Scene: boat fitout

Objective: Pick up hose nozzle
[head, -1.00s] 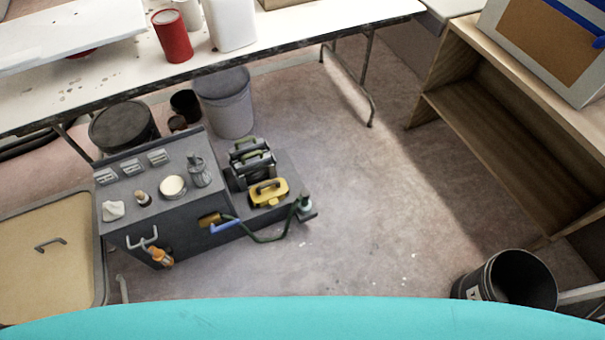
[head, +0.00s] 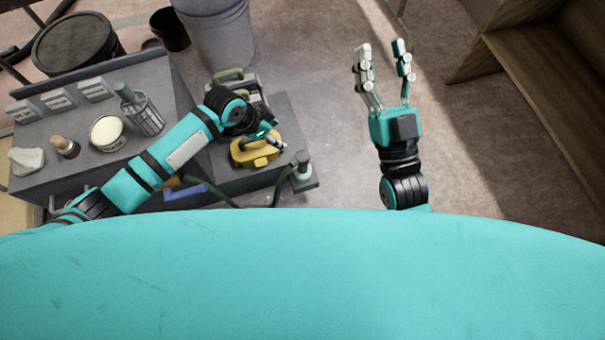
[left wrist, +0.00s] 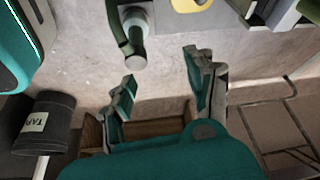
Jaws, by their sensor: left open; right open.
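A green hose (head: 226,200) runs from a blue handle-like piece (head: 187,192) on the grey cabinet's front to an upright grey-green cylinder (head: 301,170) at the low platform's right end. I cannot tell for sure which end is the hose nozzle. The cylinder also shows in the left wrist view (left wrist: 134,45), beyond my fingers and apart from them. My left gripper (head: 277,141) is over the platform, beside the yellow case and up-left of the cylinder. Its open, empty fingers show in the left wrist view (left wrist: 163,92). My right gripper (head: 383,62) is open and empty over bare floor.
The yellow case (head: 256,151) and green-handled cases (head: 232,77) stand on the platform close to my left gripper. The grey cabinet (head: 60,150) carries a white tub (head: 106,132) and a mesh cup (head: 147,115). A wooden shelf (head: 540,75) stands at right. Floor between is clear.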

